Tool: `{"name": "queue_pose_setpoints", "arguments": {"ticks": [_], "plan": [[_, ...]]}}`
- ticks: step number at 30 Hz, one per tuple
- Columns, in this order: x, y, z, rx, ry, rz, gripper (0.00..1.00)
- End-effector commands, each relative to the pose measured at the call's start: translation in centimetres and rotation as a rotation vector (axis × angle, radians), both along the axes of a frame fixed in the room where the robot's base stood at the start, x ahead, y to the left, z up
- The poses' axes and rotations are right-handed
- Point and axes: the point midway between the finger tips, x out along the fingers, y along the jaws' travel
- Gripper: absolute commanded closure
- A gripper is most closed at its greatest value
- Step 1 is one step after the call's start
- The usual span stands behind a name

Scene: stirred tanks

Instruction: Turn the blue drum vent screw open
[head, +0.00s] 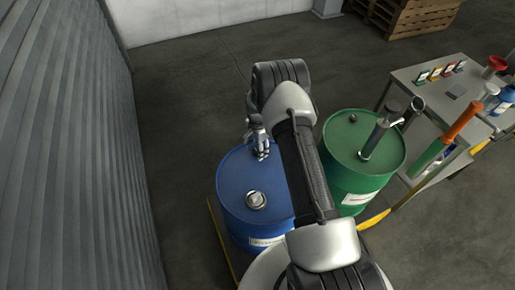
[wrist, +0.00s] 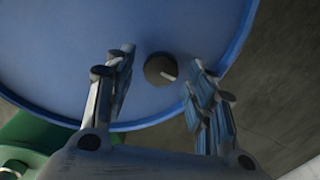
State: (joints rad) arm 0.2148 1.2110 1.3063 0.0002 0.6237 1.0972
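The blue drum (head: 240,182) stands upright, left of my arm in the head view. Its lid (wrist: 60,50) fills much of the wrist view. In the head view my gripper (head: 260,152) is over the far part of the blue lid and hides the screw.
A silver bung (head: 256,200) sits on the near part of the blue lid. A green drum (head: 362,150) with an upright pump (head: 375,137) stands close to the right. Beyond it is a table (head: 440,84) with small items. A corrugated wall (head: 70,150) is at left.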

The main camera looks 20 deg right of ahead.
Motion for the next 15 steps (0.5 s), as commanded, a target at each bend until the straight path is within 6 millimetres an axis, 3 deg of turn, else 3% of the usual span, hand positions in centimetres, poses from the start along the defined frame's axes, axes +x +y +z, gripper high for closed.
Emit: {"name": "queue_pose_setpoints", "arguments": {"ticks": [15], "plan": [[-0.02,0.00,0.02,0.000,0.001,0.000,0.87]]}}
